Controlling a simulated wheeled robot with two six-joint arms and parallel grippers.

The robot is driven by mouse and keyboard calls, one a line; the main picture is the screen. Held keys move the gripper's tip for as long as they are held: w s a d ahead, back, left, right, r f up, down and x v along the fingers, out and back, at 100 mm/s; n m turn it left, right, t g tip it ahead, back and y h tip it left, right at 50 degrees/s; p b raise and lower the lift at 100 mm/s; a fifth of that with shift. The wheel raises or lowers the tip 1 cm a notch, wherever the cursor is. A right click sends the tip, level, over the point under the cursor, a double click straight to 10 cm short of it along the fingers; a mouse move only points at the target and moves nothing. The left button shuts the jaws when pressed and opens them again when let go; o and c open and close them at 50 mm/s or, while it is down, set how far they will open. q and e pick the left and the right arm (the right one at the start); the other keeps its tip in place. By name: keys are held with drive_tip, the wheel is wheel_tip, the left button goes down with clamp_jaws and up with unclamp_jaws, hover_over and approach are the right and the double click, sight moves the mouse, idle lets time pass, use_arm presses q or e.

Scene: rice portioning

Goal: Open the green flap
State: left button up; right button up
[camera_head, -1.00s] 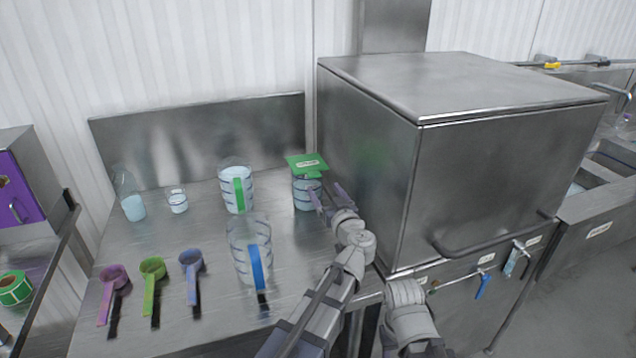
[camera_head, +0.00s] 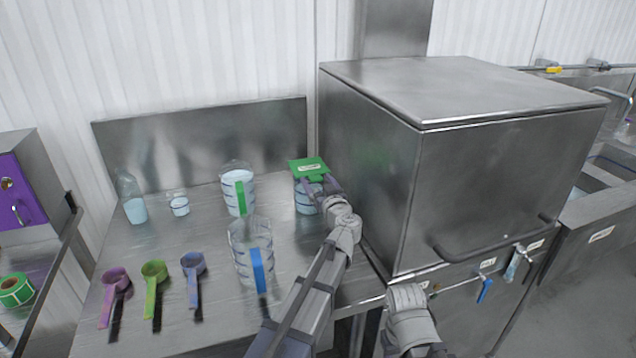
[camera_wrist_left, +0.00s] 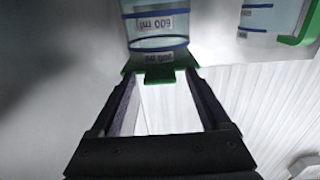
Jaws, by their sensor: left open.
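The green flap (camera_head: 308,167) with a white label lies over the top of a clear measuring container (camera_head: 307,198) at the back right of the steel table, beside the large steel box. My left gripper (camera_head: 319,184) is at the flap's front right side, with its jaws apart. In the left wrist view, the open left gripper (camera_wrist_left: 160,78) has the flap's green tab (camera_wrist_left: 160,77) between or just beyond its fingertips; I cannot tell if they touch. The container (camera_wrist_left: 157,28) shows upside down there, with ml marks.
The large steel box (camera_head: 470,180) stands close on the right. A green-handled jug (camera_head: 237,188) and a blue-handled jug (camera_head: 250,250) stand to the left. Purple (camera_head: 115,285), green (camera_head: 153,280) and blue (camera_head: 193,275) scoops lie at the front left.

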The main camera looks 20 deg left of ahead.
use_arm(q)
clamp_jaws()
idle(0.5)
idle(0.8)
